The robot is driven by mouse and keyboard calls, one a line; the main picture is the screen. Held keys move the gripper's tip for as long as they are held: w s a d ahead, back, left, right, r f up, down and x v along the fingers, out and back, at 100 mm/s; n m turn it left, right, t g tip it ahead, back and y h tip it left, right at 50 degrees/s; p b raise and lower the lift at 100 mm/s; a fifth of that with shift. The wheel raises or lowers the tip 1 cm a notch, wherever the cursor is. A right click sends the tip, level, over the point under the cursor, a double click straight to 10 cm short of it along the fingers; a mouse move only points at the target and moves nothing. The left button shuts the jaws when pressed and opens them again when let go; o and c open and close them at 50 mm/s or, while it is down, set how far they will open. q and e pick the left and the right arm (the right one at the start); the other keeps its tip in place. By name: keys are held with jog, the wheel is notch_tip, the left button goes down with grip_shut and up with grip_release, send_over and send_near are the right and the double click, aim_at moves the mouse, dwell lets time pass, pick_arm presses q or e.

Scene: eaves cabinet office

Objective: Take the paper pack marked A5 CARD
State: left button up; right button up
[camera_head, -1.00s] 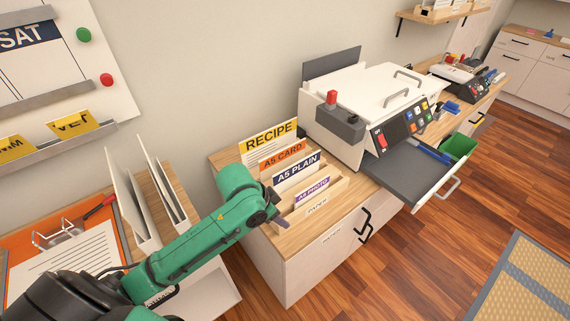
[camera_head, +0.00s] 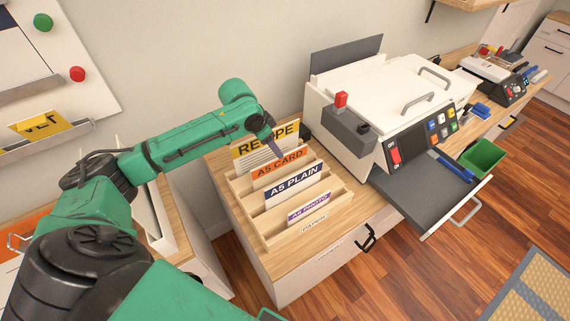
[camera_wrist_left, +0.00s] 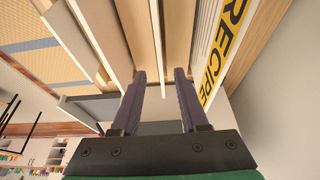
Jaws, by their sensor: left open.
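The A5 CARD pack (camera_head: 279,167), with an orange label, stands upright in the wooden paper rack (camera_head: 258,222), between the RECIPE pack (camera_head: 262,146) and the A5 PLAIN pack (camera_head: 298,186). My left gripper (camera_head: 275,148) is open and points down over the rack at the A5 CARD pack's top edge, partly covering the RECIPE label. In the left wrist view, its two fingers (camera_wrist_left: 160,80) are apart. A thin pale upright edge, likely the A5 CARD pack (camera_wrist_left: 158,45), shows between them. The RECIPE pack (camera_wrist_left: 222,45) is to their right. My right gripper is not in view.
The A5 PHOTO pack (camera_head: 308,208) stands in the front slot. A white machine (camera_head: 385,95) with a red knob stands close to the right of the rack. The wall is close behind.

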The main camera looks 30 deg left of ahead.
aim_at(283, 165)
pick_arm(q)
jog(key=p+x, duration=0.1)
jog(key=x, duration=0.8)
jog(key=shift+s+a+f+p, duration=0.1)
jog(key=shift+a+f+p, duration=0.05)
jog(key=shift+f+p, duration=0.3)
jog(key=shift+f, duration=0.5)
jog(key=shift+c, duration=1.3)
grip_shut()
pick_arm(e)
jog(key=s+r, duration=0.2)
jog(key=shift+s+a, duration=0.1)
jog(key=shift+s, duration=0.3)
